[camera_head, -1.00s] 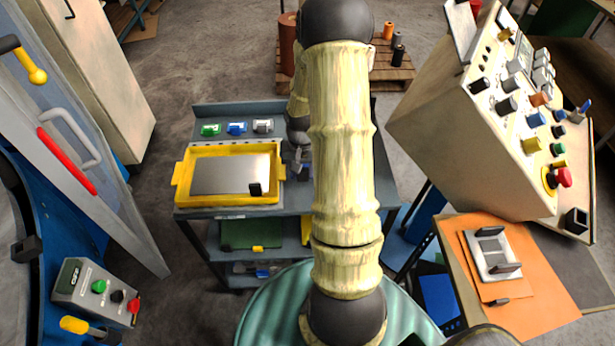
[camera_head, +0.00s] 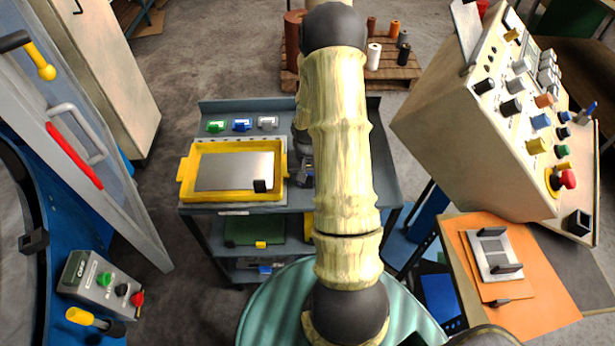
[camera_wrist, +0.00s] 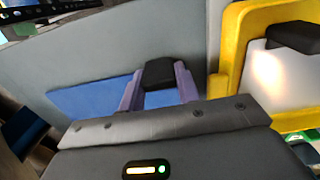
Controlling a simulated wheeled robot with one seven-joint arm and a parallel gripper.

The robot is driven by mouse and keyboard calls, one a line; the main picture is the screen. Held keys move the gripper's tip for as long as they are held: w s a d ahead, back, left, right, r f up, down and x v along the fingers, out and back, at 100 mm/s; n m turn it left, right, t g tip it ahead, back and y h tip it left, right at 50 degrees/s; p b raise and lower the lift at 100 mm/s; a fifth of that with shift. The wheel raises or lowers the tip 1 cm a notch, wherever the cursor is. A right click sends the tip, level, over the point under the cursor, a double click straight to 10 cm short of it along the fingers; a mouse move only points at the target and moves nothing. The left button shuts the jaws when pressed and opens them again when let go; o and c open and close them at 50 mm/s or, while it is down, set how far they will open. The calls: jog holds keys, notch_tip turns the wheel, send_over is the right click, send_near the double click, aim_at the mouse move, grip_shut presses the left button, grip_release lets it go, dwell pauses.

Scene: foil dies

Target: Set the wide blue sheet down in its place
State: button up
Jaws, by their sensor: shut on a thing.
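The wide blue sheet (camera_wrist: 95,97) shows in the wrist view as a flat blue strip beyond my gripper, over the grey cart top (camera_wrist: 140,42). My gripper (camera_wrist: 160,80) has purple fingers on both sides of a black grip block (camera_wrist: 160,72), which appears to belong to the sheet. The fingers are shut on it. More blue shows between the fingers. I cannot tell whether the sheet touches the surface or hangs just above it. In the head view my arm hides the sheet and most of the gripper, right of the yellow tray (camera_head: 187,170).
The yellow tray holds a silver plate (camera_head: 230,172) with a black block (camera_head: 261,186). Its yellow rim (camera_wrist: 230,60) is close to my gripper's right. Green (camera_head: 216,126), blue (camera_head: 242,125) and grey (camera_head: 268,122) clips stand behind it. A control console (camera_head: 470,130) stands at right.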

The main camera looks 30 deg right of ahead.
jog(key=shift+w+f, duration=0.1)
jog(key=shift+f, duration=0.05)
jog(key=o, duration=1.1)
notch_tip(320, 180, up, 12)
jog(key=b, duration=0.1)
jog(key=s+a+r+n+t, duration=0.1)
jog(key=s+a+r+n, duration=0.2)
jog(key=a, duration=0.6)
jog(key=s+a+r+n+t, duration=0.1)
jog(key=s+a+r+n, duration=0.2)
jog(key=s+a, duration=0.3)
jog(key=a+r, duration=0.1)
jog(key=a, duration=0.2)
jog(key=shift+s+a+r+t, duration=0.15)
jog(key=shift+s+r+t, duration=0.15)
jog(key=shift+r, duration=0.05)
